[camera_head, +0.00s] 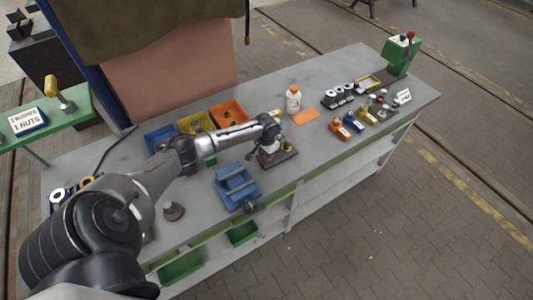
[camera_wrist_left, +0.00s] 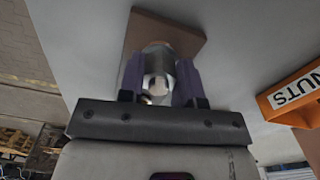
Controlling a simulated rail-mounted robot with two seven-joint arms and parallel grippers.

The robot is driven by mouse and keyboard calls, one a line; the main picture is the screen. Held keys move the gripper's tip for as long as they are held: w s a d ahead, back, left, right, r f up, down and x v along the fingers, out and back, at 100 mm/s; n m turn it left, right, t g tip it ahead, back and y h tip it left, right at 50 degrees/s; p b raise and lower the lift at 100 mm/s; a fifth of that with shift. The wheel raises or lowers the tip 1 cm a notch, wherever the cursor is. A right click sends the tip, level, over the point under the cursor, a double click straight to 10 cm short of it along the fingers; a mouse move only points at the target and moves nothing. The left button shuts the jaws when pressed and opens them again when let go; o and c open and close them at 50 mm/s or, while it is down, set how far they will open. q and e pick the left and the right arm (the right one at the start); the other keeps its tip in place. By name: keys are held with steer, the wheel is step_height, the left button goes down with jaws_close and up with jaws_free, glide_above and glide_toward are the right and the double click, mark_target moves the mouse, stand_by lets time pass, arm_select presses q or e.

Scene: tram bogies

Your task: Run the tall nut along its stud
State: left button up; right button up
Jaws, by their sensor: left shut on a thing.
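My left gripper (camera_head: 267,151) is over a small dark base plate (camera_head: 284,160) on the workbench. In the left wrist view its two purple fingers (camera_wrist_left: 159,82) are shut on a silvery round piece, which looks like the tall nut (camera_wrist_left: 157,60). The nut stands over the brown base plate (camera_wrist_left: 183,32). The stud cannot be made out clearly, as the nut and fingers cover it. A small brass-coloured piece (camera_head: 288,146) shows beside the gripper at the plate. My right gripper is not in view.
Orange (camera_head: 229,114), yellow (camera_head: 196,122) and blue (camera_head: 160,138) bins stand behind. The orange NUTS bin (camera_wrist_left: 296,97) is near in the wrist view. A white bottle (camera_head: 293,99) and several small fittings stand to the right.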

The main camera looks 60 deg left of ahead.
arm_select(q)
steer(key=shift+m, duration=0.3)
